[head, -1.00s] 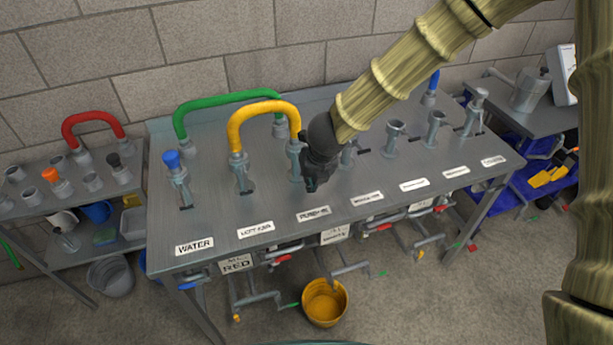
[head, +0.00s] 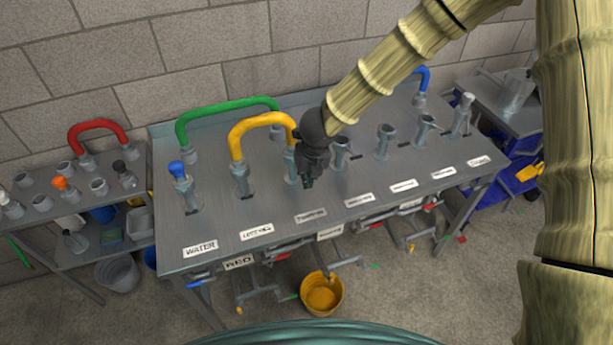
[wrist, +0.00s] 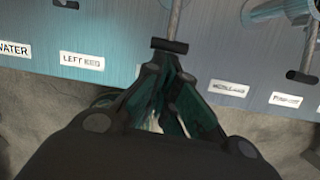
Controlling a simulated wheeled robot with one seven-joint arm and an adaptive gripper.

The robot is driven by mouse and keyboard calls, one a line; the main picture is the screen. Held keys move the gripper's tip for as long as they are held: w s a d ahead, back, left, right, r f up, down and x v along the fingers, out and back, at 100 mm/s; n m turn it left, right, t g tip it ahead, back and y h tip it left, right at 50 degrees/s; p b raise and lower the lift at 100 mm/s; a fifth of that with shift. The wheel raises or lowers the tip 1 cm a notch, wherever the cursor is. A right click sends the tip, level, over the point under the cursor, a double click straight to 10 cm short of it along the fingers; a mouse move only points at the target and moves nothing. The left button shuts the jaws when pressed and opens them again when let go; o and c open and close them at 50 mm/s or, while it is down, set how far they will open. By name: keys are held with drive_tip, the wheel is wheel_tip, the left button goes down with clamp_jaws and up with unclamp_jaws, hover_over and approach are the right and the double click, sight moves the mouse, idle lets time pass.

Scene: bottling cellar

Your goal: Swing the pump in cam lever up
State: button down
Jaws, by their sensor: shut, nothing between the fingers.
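My gripper (head: 308,181) is shut and empty, pointing down over the steel bench just right of the third port (head: 290,164) from the left. The yellow hose's right end comes down at that port. The label in front of it (head: 311,216) is too blurred to read surely as pump in. In the wrist view, a lever with a dark crossbar handle (wrist: 170,46) points toward the bench's front edge. The shut fingertips (wrist: 170,72) are just on the front side of that crossbar; I cannot tell whether they touch. My gripper hides one label there.
The yellow hose (head: 263,119) and green hose (head: 228,104) arch over the left of the bench (head: 235,215). More ports stand to the right, one close by (head: 340,152). A yellow bucket (head: 321,293) is on the floor in front. A side shelf with a red hose (head: 97,125) stands left.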

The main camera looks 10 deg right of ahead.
drive_tip(key=shift+w+r, duration=0.25)
drive_tip(key=shift+a+r+p, duration=0.1)
drive_tip(key=shift+r+p, duration=0.45)
drive_tip(key=shift+p, duration=0.05)
drive_tip(key=shift+r, duration=0.1)
drive_tip(key=shift+s, duration=0.15)
